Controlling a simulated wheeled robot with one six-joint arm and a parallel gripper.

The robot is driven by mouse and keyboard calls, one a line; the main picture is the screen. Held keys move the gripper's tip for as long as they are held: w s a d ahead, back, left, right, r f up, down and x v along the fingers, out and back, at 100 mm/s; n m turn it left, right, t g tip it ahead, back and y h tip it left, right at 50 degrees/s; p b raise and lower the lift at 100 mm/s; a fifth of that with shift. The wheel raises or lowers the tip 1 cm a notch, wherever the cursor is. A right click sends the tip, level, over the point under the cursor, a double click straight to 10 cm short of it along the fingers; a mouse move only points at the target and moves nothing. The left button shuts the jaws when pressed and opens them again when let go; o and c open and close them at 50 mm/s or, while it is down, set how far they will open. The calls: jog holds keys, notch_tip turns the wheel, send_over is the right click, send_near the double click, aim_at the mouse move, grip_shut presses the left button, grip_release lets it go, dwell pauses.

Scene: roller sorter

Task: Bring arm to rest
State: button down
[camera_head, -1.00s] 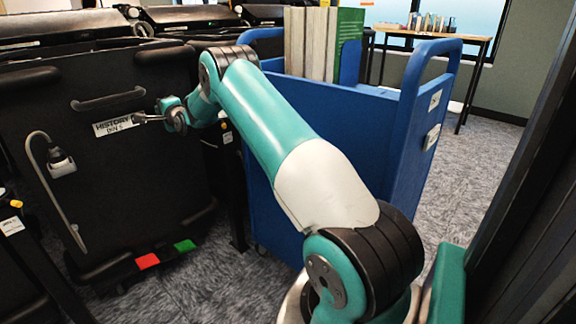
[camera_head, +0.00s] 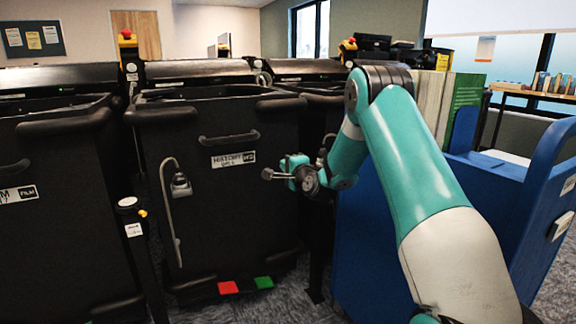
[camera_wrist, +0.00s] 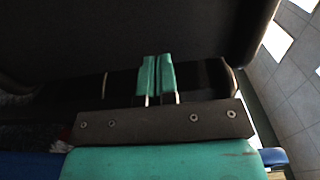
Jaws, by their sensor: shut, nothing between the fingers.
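My teal and white arm reaches from the lower right of the head view, bent at a dark elbow joint near the top. My gripper (camera_head: 268,174) points left in front of the black History bin (camera_head: 205,220), near its label. I cannot tell whether it touches the bin. In the wrist view, the two teal fingers of my gripper (camera_wrist: 156,75) lie side by side, shut, with nothing seen between them. Dark surfaces fill most of that view.
A blue cart (camera_head: 372,245) with upright books (camera_head: 428,100) stands right, behind my arm. Another black bin (camera_head: 60,230) is at left, with a thin post (camera_head: 140,250) between the bins. Red (camera_head: 228,287) and green (camera_head: 263,282) pedals sit at the History bin's foot. Carpet shows between bin and cart.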

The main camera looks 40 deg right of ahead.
jog(key=s+a+r+n+g+y, duration=0.2)
jog(key=a+n+y, duration=0.25)
jog(key=a, duration=0.55)
jog(key=s+a+r+n+g+y, duration=0.25)
jog(key=a+n, duration=0.25)
jog(key=a, duration=0.5)
jog(key=s+a+r+n+g+y, duration=0.1)
jog(key=s+a+n+g+y, duration=0.1)
jog(key=s+a+n+g, duration=0.55)
jog(key=s+a+n+g+h, duration=0.1)
jog(key=s+a+n+g, duration=0.3)
jog(key=s, duration=1.1)
jog(key=s+a+n+g, duration=0.1)
jog(key=s+a+n, duration=0.45)
jog(key=s, duration=0.85)
notch_tip(320, 180, up, 32)
jog(key=s+p, duration=0.1)
jog(key=p, duration=3.2)
jog(key=shift+s+d+r+n+g, duration=0.15)
jog(key=shift+d+r+n+g, duration=0.05)
jog(key=shift+d+n+g, duration=0.15)
